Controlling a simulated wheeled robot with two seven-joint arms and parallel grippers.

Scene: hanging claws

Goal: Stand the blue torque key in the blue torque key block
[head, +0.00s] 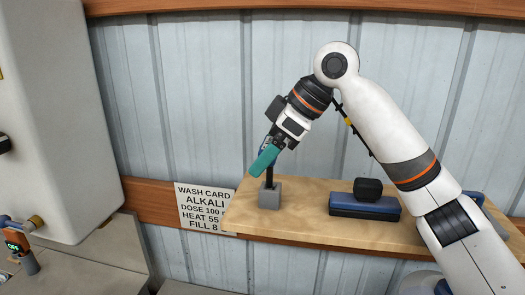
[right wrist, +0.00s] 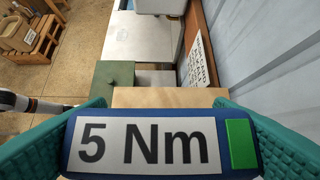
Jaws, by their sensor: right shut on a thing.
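The blue torque key shows as a blue edge (head: 264,145) behind my right gripper's finger in the head view, with a dark shaft pointing down. In the right wrist view its blue head (right wrist: 226,128) bears a white "5 Nm" label and a green patch. My right gripper (head: 264,160) is shut on this head, with a teal finger on each side. The shaft meets the top of a small grey block (head: 269,197) on the wooden shelf. How deep the shaft sits in the block, I cannot tell. My left gripper is not in view.
A blue case (head: 365,208) with a black piece (head: 368,188) on it stands right of the block on the shelf (head: 310,193). A wash card (head: 205,208) hangs left of the shelf. A corrugated wall is close behind. A white machine (head: 45,110) stands at left.

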